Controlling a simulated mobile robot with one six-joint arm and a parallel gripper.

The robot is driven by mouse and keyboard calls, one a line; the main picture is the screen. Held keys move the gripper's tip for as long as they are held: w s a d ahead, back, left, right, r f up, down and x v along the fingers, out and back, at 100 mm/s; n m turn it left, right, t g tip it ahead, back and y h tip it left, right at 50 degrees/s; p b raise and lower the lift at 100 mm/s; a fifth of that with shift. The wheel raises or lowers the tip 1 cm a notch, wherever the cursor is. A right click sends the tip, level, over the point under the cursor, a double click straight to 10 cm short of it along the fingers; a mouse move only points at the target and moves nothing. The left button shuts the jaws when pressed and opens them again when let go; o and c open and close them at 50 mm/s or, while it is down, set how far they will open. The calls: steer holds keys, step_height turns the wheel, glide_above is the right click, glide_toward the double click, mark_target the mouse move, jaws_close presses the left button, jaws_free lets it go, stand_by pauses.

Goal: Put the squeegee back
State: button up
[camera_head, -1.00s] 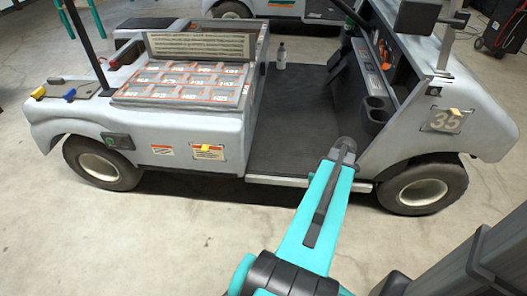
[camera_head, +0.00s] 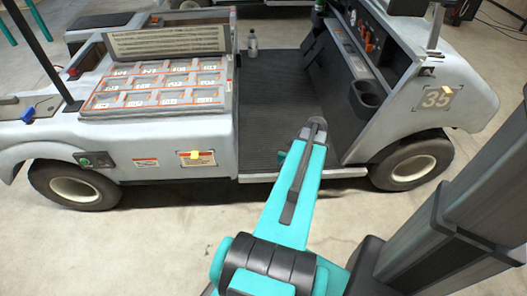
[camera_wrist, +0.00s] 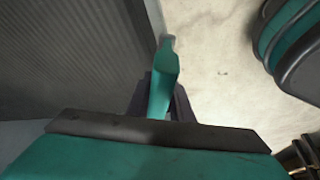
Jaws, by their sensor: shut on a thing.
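The squeegee (camera_wrist: 164,72) shows in the wrist view as a narrow teal piece with a greyish far end. My gripper (camera_wrist: 163,97) is shut on it, with a dark jaw on either side. The squeegee points away from the camera, over pale floor just beside a dark ribbed surface. Its whole shape cannot be made out. In the head view my arm hides the jaws, and I cannot clearly make out the squeegee there. The arm reaches toward the open floor well of the white cart (camera_head: 135,148).
The cart's ribbed dark floor (camera_head: 262,110) is mostly clear, with a small bottle (camera_head: 252,44) at its far side. A dark cup holder (camera_head: 366,97) and front wheel (camera_head: 410,163) are to the right. A numbered panel (camera_head: 155,88) covers the seat area. Concrete floor is free in front.

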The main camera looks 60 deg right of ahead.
steer(key=shift+w, duration=0.1)
steer(key=w+d, duration=0.2)
steer(key=w, duration=0.2)
steer(key=w+d+f+b, duration=0.1)
steer(key=w, duration=0.4)
steer(key=w+d, duration=0.2)
steer(key=w, duration=0.2)
steer(key=shift+w+d+f+b, duration=0.15)
steer(key=shift+d+f+b, duration=0.05)
steer(key=shift+d+b, duration=0.15)
steer(key=shift+w+d+f, duration=0.1)
steer(key=shift+w+d, duration=0.2)
steer(key=shift+w, duration=0.35)
steer(key=shift+s+f+b, duration=0.1)
steer(key=shift+f+b, duration=0.5)
steer(key=shift+f, duration=1.1)
steer(key=o, duration=0.9)
steer(key=shift+f, duration=0.1)
steer(key=shift+o, duration=0.2)
